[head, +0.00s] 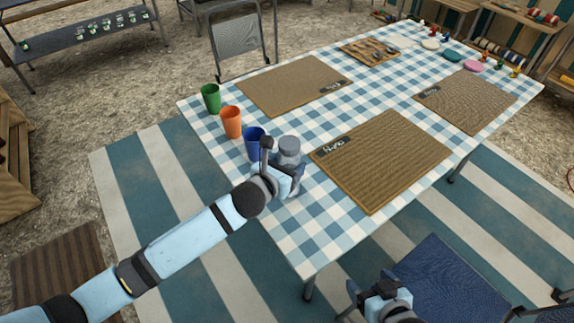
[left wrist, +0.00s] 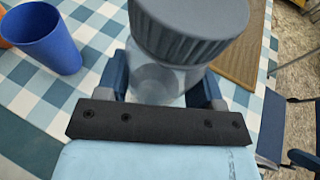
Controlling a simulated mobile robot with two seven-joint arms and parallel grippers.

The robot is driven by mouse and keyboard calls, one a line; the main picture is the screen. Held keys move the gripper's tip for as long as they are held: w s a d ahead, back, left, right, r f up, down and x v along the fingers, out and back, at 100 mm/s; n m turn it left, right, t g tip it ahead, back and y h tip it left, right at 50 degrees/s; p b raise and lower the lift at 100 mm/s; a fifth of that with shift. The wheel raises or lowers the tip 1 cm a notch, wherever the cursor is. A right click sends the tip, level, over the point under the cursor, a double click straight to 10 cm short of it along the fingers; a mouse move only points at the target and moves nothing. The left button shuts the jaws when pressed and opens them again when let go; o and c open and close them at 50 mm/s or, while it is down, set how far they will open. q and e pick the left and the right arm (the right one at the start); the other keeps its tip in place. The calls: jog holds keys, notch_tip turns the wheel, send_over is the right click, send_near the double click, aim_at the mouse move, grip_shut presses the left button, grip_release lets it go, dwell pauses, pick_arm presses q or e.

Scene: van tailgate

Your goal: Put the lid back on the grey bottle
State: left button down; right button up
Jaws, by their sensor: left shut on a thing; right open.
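The grey bottle stands on the checked table by its near left edge in the head view (head: 289,161), with a grey ribbed lid (head: 289,145) on its top. In the left wrist view the bottle's clear body (left wrist: 158,82) sits between my fingers, under the wide grey lid (left wrist: 190,25). I cannot tell whether the lid is fully seated. My left gripper (head: 288,178) is shut on the bottle's body, below the lid. My right gripper (head: 386,292) is open and empty, low in front of the table near the blue chair.
A blue cup (head: 255,143) stands just left of the bottle, with an orange cup (head: 231,122) and a green cup (head: 211,98) beyond. A woven placemat (head: 380,160) lies to the right. The table corner nearest me is clear.

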pick_arm(q)
jog(key=shift+c, duration=1.2)
grip_release()
jog(key=shift+f, duration=0.1)
jog(key=p+v, duration=0.1)
jog(key=v, duration=1.1)
jog(key=shift+r, duration=0.2)
pick_arm(e)
jog(key=shift+r, duration=0.2)
pick_arm(q)
jog(key=shift+s, duration=0.1)
pick_arm(e)
jog(key=shift+r, duration=0.25)
